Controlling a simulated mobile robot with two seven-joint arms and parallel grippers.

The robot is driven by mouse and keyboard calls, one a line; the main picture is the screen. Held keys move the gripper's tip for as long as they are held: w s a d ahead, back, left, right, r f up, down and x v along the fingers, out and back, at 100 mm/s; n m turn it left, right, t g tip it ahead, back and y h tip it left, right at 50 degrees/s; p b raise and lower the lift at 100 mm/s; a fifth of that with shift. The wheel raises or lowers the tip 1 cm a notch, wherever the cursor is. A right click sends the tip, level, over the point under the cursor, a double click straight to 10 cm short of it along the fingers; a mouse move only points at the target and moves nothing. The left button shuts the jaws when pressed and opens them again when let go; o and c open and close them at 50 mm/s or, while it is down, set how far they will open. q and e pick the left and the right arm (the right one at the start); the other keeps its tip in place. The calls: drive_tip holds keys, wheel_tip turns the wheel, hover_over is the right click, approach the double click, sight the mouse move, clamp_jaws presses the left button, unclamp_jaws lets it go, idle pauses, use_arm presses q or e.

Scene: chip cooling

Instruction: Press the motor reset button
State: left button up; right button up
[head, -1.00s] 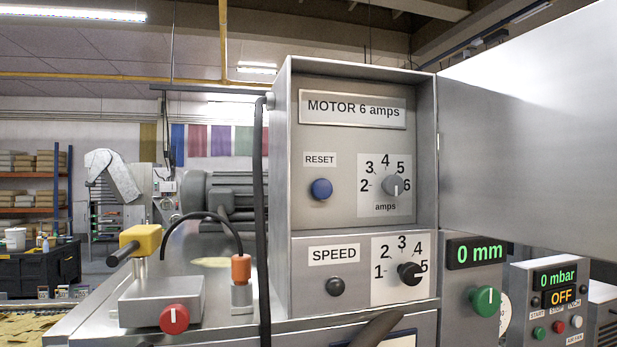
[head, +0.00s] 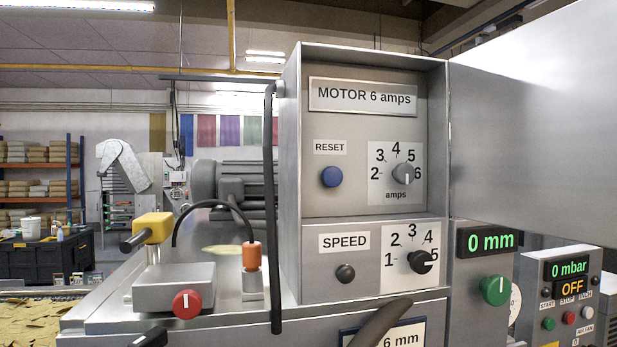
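The blue round motor reset button (head: 332,177) sits under a RESET label (head: 330,147) inside an open grey metal control box (head: 316,203). A plate reading MOTOR 6 amps (head: 363,96) is above it. Nothing covers the button. I cannot tell from this view whether it is pushed in. Neither of my grippers can be made out in the head view.
The box's wide metal door (head: 530,150) stands open to the right. A black vertical rod (head: 270,210) runs along the box's left side. Below are a black SPEED button (head: 345,273) and dial (head: 421,262). A dark curved handle-like bar (head: 383,320) crosses the bottom.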

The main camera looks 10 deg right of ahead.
clamp_jaws()
idle(0.5)
drive_tip(key=shift+w, duration=0.1)
idle(1.1)
